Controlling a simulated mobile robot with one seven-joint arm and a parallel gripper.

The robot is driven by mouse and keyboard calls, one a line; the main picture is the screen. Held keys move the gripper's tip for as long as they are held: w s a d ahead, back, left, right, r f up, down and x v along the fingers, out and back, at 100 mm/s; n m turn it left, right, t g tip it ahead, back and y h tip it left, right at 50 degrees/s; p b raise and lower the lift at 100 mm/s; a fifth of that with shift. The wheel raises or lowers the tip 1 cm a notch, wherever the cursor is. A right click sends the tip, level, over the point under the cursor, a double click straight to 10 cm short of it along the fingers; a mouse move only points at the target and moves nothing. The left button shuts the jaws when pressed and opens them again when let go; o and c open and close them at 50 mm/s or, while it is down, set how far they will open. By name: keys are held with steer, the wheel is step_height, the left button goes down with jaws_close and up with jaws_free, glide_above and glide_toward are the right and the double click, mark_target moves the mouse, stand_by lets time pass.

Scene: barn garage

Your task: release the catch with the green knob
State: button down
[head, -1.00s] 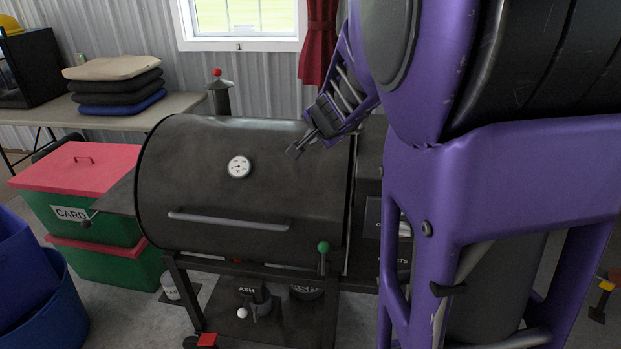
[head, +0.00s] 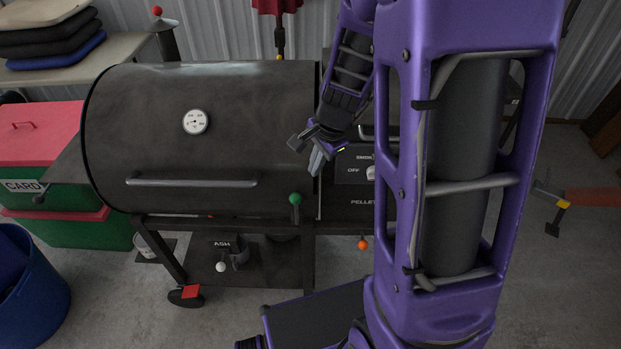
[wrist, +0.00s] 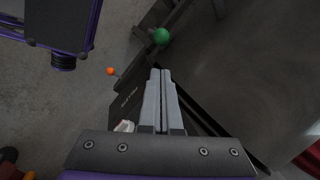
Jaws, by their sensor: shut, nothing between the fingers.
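The green knob (head: 295,199) tops a short dark lever at the lower right front edge of the closed grill lid (head: 215,120). In the wrist view the green knob (wrist: 161,36) shows at the top, beyond my fingertips. My gripper (head: 316,170) is shut and empty. It hangs above and a little right of the knob in the head view, near the right end of the lid, apart from the knob. In the wrist view the two fingers of my gripper (wrist: 160,72) lie together and point toward the knob. The catch behind the knob is too small to make out.
The lid has a bar handle (head: 192,182) and a round gauge (head: 195,122). A pellet box (head: 352,190) with a dial stands right of the lid. An orange ball knob (head: 363,244) hangs below it. A blue bin (head: 40,290) and lidded crates (head: 70,232) stand left.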

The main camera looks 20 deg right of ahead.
mark_target(307, 188)
steer(key=b+x, duration=0.1)
steer(key=x, duration=0.8)
steer(key=shift+w+f, duration=0.1)
steer(key=shift+f, duration=0.25)
steer(key=shift+b, duration=0.4)
